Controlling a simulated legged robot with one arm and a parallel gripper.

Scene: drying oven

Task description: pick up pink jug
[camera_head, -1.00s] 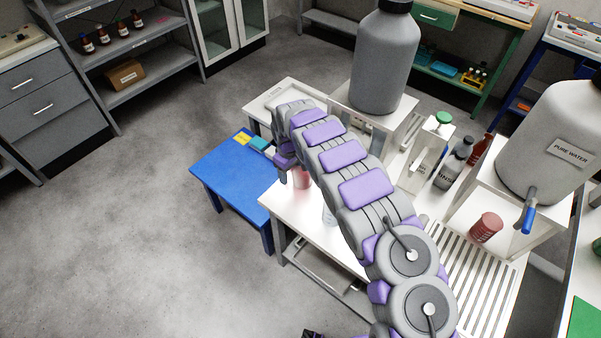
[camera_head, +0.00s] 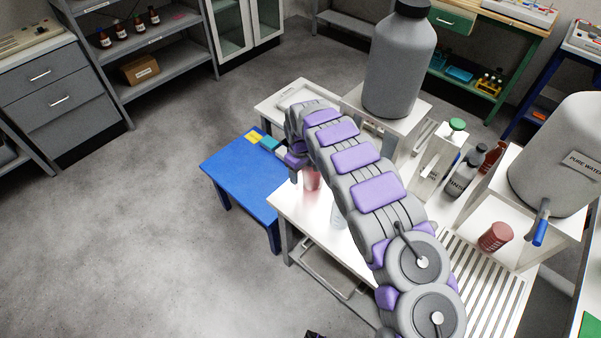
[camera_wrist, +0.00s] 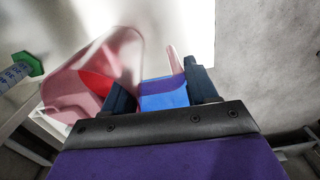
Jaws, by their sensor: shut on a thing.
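The pink jug (camera_wrist: 95,75) is see-through and fills the left of the wrist view, looking tilted there. In the head view the pink jug (camera_head: 312,179) shows beside the end of my arm, over the left part of the white table (camera_head: 300,215). My gripper (camera_wrist: 160,88) is shut on the jug, with a narrow pink part of it showing between the dark fingers. In the head view my gripper (camera_head: 295,172) is mostly hidden by the arm. Whether the jug's base touches the table cannot be told.
A blue table (camera_head: 240,178) stands left of the white table. A clear vessel (camera_head: 337,215) stands near the jug, partly behind my arm. A big grey bottle (camera_head: 398,65), a red ribbed cup (camera_head: 495,237) and dark bottles (camera_head: 463,178) are to the right.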

